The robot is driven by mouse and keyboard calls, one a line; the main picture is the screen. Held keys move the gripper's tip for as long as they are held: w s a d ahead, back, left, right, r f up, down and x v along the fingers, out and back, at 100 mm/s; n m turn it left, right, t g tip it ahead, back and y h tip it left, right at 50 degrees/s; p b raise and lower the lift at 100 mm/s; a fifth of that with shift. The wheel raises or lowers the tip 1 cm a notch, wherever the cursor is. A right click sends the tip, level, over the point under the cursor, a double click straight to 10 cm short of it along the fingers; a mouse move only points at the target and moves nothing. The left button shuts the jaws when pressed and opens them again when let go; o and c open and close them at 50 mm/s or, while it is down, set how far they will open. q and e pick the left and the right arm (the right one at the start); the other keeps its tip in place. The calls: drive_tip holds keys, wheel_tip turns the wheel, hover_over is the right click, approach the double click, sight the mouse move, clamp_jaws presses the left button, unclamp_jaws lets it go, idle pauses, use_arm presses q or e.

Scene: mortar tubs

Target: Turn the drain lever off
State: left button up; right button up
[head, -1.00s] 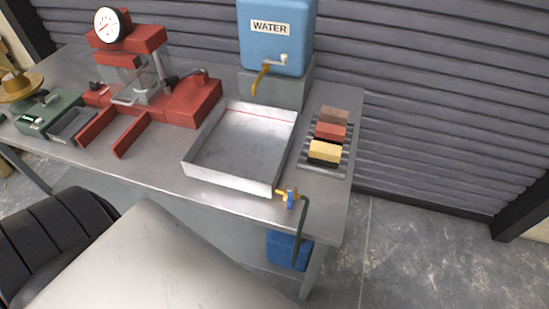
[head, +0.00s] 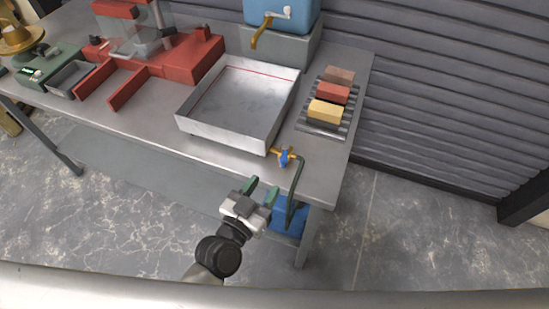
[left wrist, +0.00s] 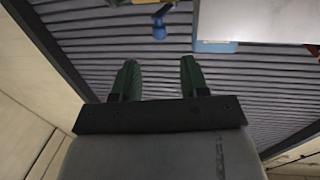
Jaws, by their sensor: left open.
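The drain lever (head: 285,158) is a small blue handle on a brass valve (head: 276,152) at the front right corner of the metal tray (head: 222,135). In the left wrist view the blue lever (left wrist: 159,31) shows at the top, beyond the fingers and roughly between them. My left gripper (head: 261,190) is open and empty, with two green fingers. It is in front of the bench edge, below and a little left of the lever, and apart from it. Its fingers also show in the left wrist view (left wrist: 160,78). My right gripper is not in view.
Coloured blocks (head: 326,110) lie on a rack right of the tray. A blue water tank (head: 300,18) with a tap stands behind. A red press (head: 190,62) stands left.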

sight(282, 162)
use_arm(q)
drive_tip(key=p+x, duration=0.1)
drive_tip(key=x, duration=0.8)
drive_tip(key=shift+w+d, duration=0.1)
drive_tip(key=shift+w, duration=0.15)
clamp_jaws()
drive_tip(key=m+g+h+b, duration=0.1)
drive_tip(key=a+m+h+b, duration=0.1)
drive_tip(key=b, duration=0.1)
drive_tip(key=shift+w+f+g+h, duration=0.1)
drive_tip(key=shift+f+g+h, duration=0.1)
drive_tip(key=shift+g+h, duration=0.2)
drive_tip(key=shift+a+r+m+g+h+b, duration=0.15)
drive_tip(key=shift+m+g+h+b, duration=0.25)
drive_tip(key=shift+b, duration=0.35)
drive_tip(key=shift+c, duration=0.3)
unclamp_jaws()
drive_tip(key=shift+o, duration=0.3)
